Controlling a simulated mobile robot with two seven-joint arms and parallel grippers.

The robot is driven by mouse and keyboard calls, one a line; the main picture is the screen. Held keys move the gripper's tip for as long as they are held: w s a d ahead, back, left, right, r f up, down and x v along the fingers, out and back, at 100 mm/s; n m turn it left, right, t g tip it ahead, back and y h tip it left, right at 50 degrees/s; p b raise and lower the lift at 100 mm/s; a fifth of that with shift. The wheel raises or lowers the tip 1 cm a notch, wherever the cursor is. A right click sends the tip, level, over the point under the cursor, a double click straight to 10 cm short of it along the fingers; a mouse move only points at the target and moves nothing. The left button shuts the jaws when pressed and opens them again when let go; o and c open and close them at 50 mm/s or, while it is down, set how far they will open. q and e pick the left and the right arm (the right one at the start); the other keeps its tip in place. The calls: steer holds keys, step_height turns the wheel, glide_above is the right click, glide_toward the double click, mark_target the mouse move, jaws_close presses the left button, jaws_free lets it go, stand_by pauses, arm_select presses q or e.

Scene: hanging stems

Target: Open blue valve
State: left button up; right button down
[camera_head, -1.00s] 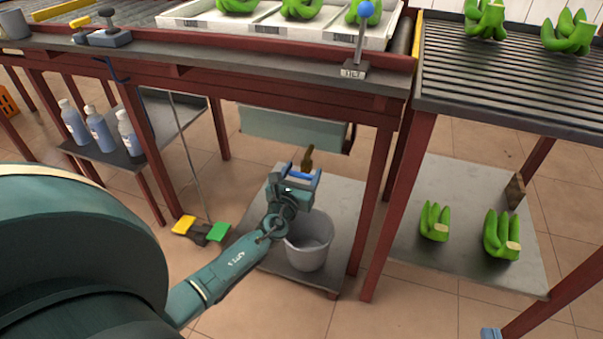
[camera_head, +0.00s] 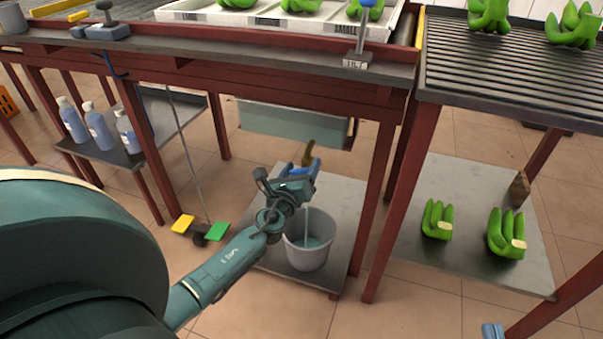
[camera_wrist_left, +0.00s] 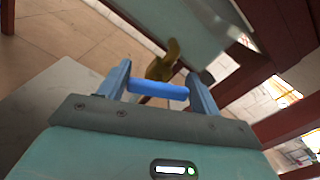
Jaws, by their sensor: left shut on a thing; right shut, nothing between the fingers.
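The blue valve handle (camera_wrist_left: 158,88) is a short blue bar on a brass tap (camera_wrist_left: 164,62) under the tank. My left gripper (camera_head: 301,168) is shut on this handle; its fingers hold the bar's two ends in the left wrist view (camera_wrist_left: 158,90). In the head view the brass tap (camera_head: 308,153) shows just beyond the fingers. A thin stream of water falls below the gripper into a grey bucket (camera_head: 297,257), with water inside. My right gripper (camera_head: 492,331) shows only its tips at the lower right edge, shut and empty.
The pale tank (camera_head: 290,124) hangs under the red-framed table. A blue-knobbed lever (camera_head: 360,45) stands on the table edge. Bottles (camera_head: 100,127) stand on the left shelf. A yellow and green pedal (camera_head: 216,231) lies on the floor. Green bananas (camera_head: 506,234) lie on the right shelf.

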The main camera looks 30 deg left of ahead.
arm_select(q)
steer(key=n+b, duration=0.1)
steer(key=n, duration=0.1)
steer(key=n+b, duration=0.1)
steer(key=n, duration=0.1)
steer(key=shift+a+f+n, duration=0.1)
steer(key=shift+f+n, duration=0.1)
steer(key=shift+n, duration=0.2)
steer(key=n, duration=0.2)
steer(key=shift+n+b, duration=0.3)
steer(key=shift+b, duration=0.1)
steer(key=shift+s+f+n, duration=0.1)
steer(key=shift+n, duration=0.8)
steer(key=shift+a+n, duration=0.1)
steer(key=shift+n, duration=0.9)
steer(key=shift+n+b, duration=0.3)
steer(key=shift+n, duration=0.5)
arm_select(e)
steer(key=shift+w+a+r+m+y, duration=0.2)
steer(key=shift+w+a+m+y, duration=0.1)
steer(key=shift+a+m, duration=0.1)
steer(key=shift+f, duration=0.1)
steer(key=shift+d+f, duration=0.1)
arm_select(q)
steer(key=o, duration=1)
